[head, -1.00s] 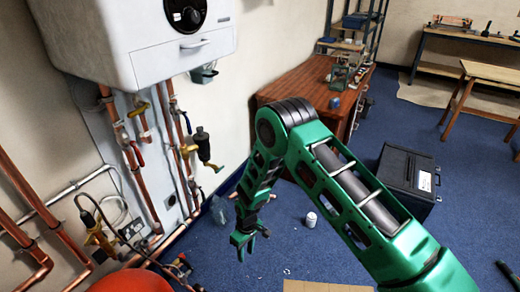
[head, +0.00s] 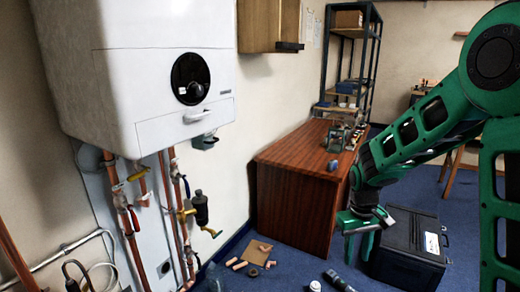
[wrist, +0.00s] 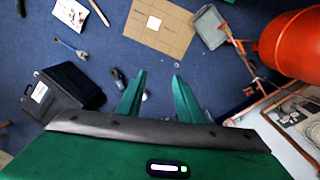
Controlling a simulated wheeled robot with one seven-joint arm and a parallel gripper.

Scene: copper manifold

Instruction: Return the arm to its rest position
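My green arm (head: 420,125) is raised on the right side of the head view. Its forearm slopes down to the left and ends in my gripper (head: 358,238), which points down in the air in front of the black case. In the wrist view my gripper (wrist: 158,76) has its two green fingers apart with nothing held between them. Blue floor shows beyond the fingertips, well below.
A white boiler (head: 140,70) with copper pipes (head: 179,215) is on the left wall. A wooden desk (head: 300,180) stands behind the gripper. A black case (head: 405,250) is on the floor close by. The wrist view shows cardboard (wrist: 160,25) and an orange round object (wrist: 290,45).

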